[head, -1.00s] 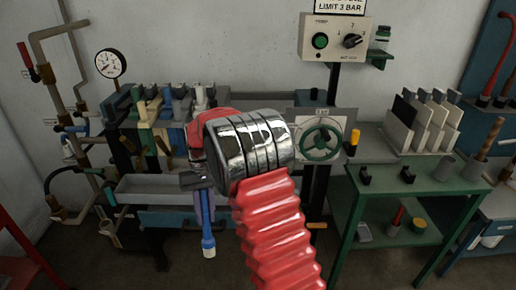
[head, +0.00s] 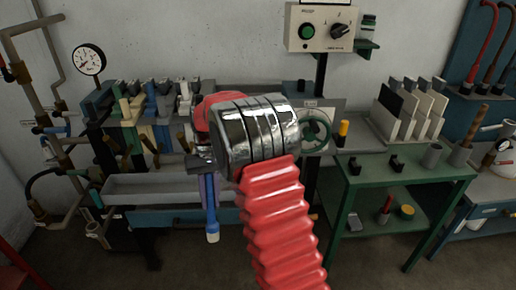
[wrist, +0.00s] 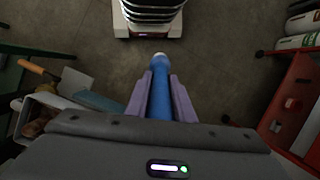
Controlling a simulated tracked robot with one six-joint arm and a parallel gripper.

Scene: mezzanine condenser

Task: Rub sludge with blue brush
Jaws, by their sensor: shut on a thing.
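The blue brush (head: 210,205) hangs nearly upright below my gripper (head: 208,190), its pale tip pointing down. My gripper's purple fingers are shut on it. In the wrist view, the brush (wrist: 160,98) lies between the two fingers of my gripper (wrist: 159,86), with the pale tip beyond them over bare floor. The brush touches nothing else that I can see. My red and chrome arm hides part of the bench behind it. I cannot make out any sludge in these views.
A long grey trough (head: 150,188) runs along the bench behind the brush. A green cart (head: 375,174) stands to the right, with small items on it. A pressure gauge (head: 88,59) and pipes are at the left. A red frame (wrist: 296,100) is at the wrist view's right.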

